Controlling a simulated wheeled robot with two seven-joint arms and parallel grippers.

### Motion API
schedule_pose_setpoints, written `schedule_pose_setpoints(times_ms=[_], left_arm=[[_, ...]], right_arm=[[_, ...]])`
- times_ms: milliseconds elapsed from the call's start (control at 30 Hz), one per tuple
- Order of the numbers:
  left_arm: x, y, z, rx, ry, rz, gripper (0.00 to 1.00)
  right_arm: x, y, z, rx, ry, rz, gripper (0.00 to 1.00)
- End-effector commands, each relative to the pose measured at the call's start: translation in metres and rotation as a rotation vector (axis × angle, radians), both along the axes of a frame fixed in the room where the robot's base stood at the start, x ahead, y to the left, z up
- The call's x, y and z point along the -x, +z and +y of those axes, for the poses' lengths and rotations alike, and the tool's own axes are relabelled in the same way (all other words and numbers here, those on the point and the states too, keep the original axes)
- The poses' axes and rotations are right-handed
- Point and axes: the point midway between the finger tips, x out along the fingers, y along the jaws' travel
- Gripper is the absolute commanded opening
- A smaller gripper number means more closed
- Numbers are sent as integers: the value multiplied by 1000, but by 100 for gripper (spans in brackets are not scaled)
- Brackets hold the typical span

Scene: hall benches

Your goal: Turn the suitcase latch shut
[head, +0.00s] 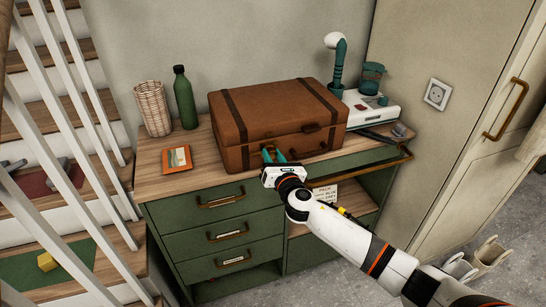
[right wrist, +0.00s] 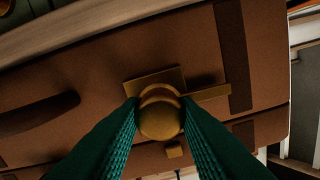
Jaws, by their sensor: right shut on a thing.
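The brown suitcase (head: 262,118) lies closed on the wooden top of a green cabinet. My right gripper (head: 275,155) is at the left part of its front face. In the right wrist view, the teal fingers are shut on the round brass knob of the latch (right wrist: 160,118), one on each side. A brass plate (right wrist: 152,80) and a flat brass bar (right wrist: 208,93) show behind the knob. In the head view my gripper hides the latch. My left gripper is not in view.
A green bottle (head: 185,98), a wicker basket (head: 153,108) and an orange card (head: 177,159) stand or lie left of the suitcase. A white device (head: 372,108) is at its right. The cabinet's brass drawer handles (head: 221,199) stick out below.

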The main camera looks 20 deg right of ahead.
Motion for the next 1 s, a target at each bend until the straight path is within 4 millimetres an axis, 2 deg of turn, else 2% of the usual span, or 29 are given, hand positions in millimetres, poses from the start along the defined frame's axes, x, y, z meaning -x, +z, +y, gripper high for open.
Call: schedule_pose_setpoints(times_ms=[367, 1000], left_arm=[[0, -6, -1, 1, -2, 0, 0], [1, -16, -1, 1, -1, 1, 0]], right_arm=[[0, -1, 0, -219, 0, 9, 6], [0, -1, -1, -825, 0, 34, 6]])
